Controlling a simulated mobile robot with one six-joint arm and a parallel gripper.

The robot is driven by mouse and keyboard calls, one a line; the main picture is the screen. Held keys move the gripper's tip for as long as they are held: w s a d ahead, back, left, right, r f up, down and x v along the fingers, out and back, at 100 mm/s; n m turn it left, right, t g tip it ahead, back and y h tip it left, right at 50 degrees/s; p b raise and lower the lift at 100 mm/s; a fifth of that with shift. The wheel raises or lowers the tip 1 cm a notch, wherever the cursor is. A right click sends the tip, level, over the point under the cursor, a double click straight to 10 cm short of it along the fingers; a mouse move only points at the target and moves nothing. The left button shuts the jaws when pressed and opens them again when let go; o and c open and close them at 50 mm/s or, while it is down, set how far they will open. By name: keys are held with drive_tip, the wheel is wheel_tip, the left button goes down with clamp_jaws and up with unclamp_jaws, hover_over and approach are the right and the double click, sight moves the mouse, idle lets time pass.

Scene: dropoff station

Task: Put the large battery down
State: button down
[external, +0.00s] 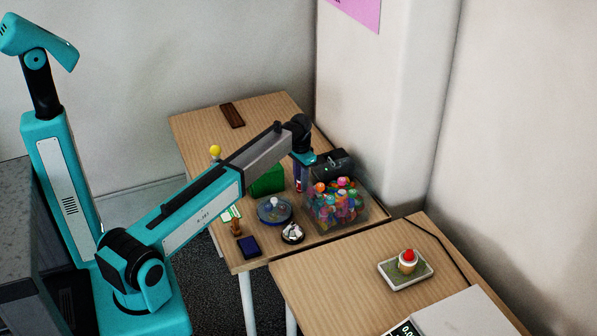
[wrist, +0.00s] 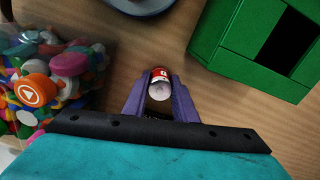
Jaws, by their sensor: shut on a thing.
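My gripper (wrist: 159,92) is shut on the large battery (wrist: 160,74), with one purple finger on each side of it. In the wrist view the battery's red side and pale round end show between the fingertips. In the external view my gripper (external: 300,174) points down over the wooden table (external: 240,257), between the green box and the clear container. The battery shows there as a small red and dark piece (external: 298,186) below the gripper. I cannot tell whether its lower end touches the table.
A clear container of colourful caps (external: 350,222) stands close on one side, a green box (external: 268,182) on the other. A round blue-rimmed dish (external: 275,211) and a small round black-and-white item (external: 292,233) lie nearer the front. Bare wood surrounds the battery.

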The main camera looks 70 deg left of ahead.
drive_tip(key=shift+f, duration=0.1)
drive_tip(key=c, duration=1.4)
unclamp_jaws()
drive_tip(key=shift+c, duration=0.2)
wheel_tip(320, 180, up, 12)
drive_tip(key=b, duration=0.1)
